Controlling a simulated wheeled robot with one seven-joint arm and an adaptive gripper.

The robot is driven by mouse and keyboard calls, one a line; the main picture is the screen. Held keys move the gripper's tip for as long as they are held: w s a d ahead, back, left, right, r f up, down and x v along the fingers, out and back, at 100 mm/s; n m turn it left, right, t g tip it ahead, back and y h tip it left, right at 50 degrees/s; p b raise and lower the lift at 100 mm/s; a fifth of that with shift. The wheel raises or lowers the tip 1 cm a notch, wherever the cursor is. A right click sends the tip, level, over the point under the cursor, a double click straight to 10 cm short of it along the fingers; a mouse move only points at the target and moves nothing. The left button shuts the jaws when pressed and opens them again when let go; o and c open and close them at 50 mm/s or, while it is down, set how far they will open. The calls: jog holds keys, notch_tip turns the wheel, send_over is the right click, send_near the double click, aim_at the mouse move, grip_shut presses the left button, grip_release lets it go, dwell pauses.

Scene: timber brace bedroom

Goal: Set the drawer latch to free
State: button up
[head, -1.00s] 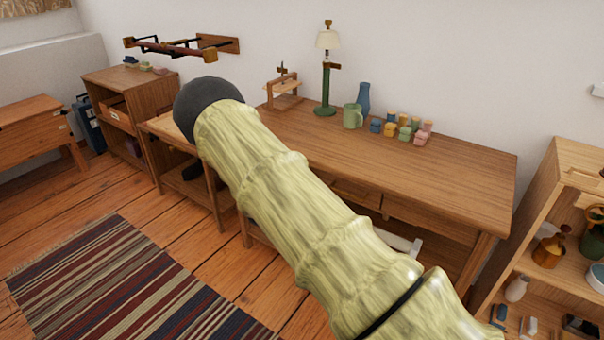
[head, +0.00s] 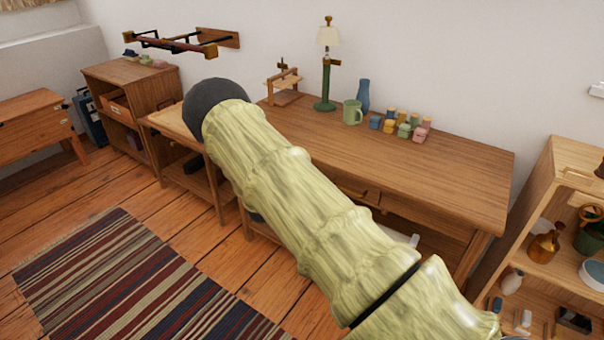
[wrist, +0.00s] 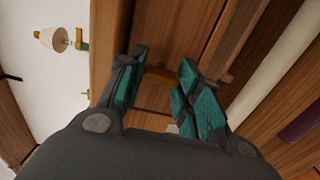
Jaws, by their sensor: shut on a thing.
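In the wrist view my gripper (wrist: 165,66) has its two teal-padded fingers on either side of a small amber-brown piece (wrist: 159,76) on the desk front, which looks like the drawer latch. The gripper is shut on it. The fingers and palm cover part of the piece, so its setting cannot be read. In the head view the wooden desk (head: 440,163) stands against the wall, with a drawer front (head: 352,189) under its top. My arm crosses in front of the drawers and hides the gripper and the latch there.
The desktop holds a green lamp (head: 325,80), a green mug (head: 352,112), a blue vase (head: 363,95) and several small coloured pots (head: 404,130). An open shelf (head: 552,195) stands close at the right. A striped rug (head: 130,285) lies on the floor at the left.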

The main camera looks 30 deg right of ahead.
dwell(0.5)
jog(key=o, duration=1)
jog(key=v, duration=1.2)
jog(key=shift+f, duration=0.1)
